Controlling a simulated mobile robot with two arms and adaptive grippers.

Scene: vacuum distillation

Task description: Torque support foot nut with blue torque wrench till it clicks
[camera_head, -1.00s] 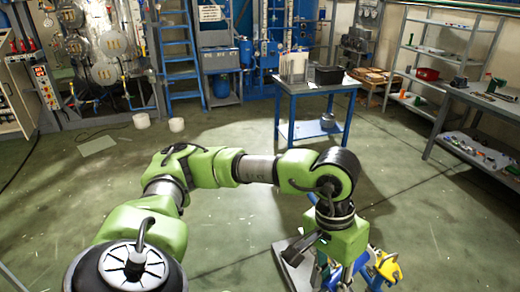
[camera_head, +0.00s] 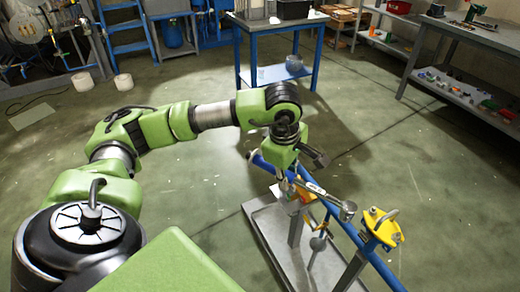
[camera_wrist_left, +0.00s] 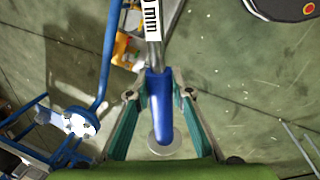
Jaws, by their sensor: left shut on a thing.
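My left gripper (camera_head: 290,178) is shut on the blue handle of the torque wrench (camera_wrist_left: 160,100), which lies between both fingers in the left wrist view. The wrench's metal shaft with a white "mm" label (camera_wrist_left: 152,18) points away from the gripper. In the head view the wrench (camera_head: 322,192) slants down to the right, its round head (camera_head: 348,209) near the blue pipe of a support stand. It is unclear whether the head touches anything. The support foot nut cannot be made out. My right gripper is not in view.
The blue pipe (camera_head: 372,262) carries a yellow clamp (camera_head: 380,229) and stands over a grey metal tray (camera_head: 268,222) on the floor. A blue table (camera_head: 262,76) is behind, a workbench (camera_head: 465,38) at the right. The floor between is clear.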

